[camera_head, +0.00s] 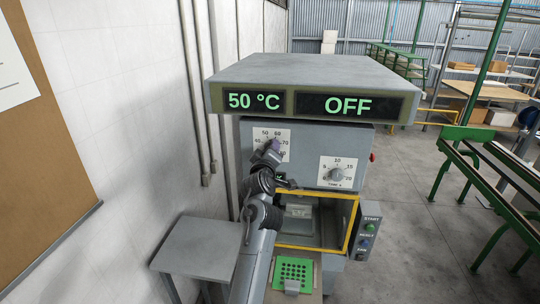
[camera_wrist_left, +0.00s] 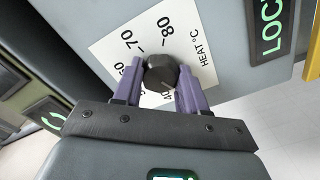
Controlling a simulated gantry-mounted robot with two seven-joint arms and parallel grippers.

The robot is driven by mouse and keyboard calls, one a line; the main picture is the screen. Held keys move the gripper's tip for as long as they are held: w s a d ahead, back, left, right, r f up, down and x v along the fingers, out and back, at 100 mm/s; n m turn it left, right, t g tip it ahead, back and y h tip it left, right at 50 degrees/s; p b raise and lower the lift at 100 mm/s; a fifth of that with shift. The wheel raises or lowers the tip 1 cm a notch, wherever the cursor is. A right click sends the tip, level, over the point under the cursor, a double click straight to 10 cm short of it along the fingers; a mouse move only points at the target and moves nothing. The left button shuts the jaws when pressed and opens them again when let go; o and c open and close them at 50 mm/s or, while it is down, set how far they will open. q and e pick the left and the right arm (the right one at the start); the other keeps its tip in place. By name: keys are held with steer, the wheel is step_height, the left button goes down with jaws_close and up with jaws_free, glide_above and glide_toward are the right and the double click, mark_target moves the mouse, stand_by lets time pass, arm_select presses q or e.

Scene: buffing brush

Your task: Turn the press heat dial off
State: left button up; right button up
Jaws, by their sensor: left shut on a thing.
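The press heat dial is a dark round knob (camera_wrist_left: 160,72) on a white scale plate (camera_wrist_left: 142,42) marked "HEAT °C" with numbers including 70 and 80. In the head view the same plate (camera_head: 283,136) is on the press front, and the knob is mostly hidden by my gripper. My left gripper (camera_head: 272,147) is at the dial, with its purple fingers (camera_wrist_left: 160,84) shut on the knob from both sides. The press display (camera_head: 310,103) reads "50 °C" on the left and "OFF" on the right. My right gripper is not in view.
A second dial (camera_head: 337,174), labelled for time, is right of the heat dial. Below are a yellow-framed opening (camera_head: 347,228), a button box (camera_head: 367,232) and a green perforated piece (camera_head: 293,271). A grey side table (camera_head: 200,248) and white wall stand left.

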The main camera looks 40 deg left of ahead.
arm_select(q)
steer(key=shift+n+b, duration=0.35)
steer(key=shift+n, duration=0.45)
steer(key=o, duration=1.1)
steer(key=shift+c, duration=0.2)
steer(key=shift+s, duration=0.1)
steer(key=b+v, duration=0.2)
steer(key=v, duration=0.8)
steer(key=shift+s+d, duration=0.15)
steer(key=shift+s, duration=0.15)
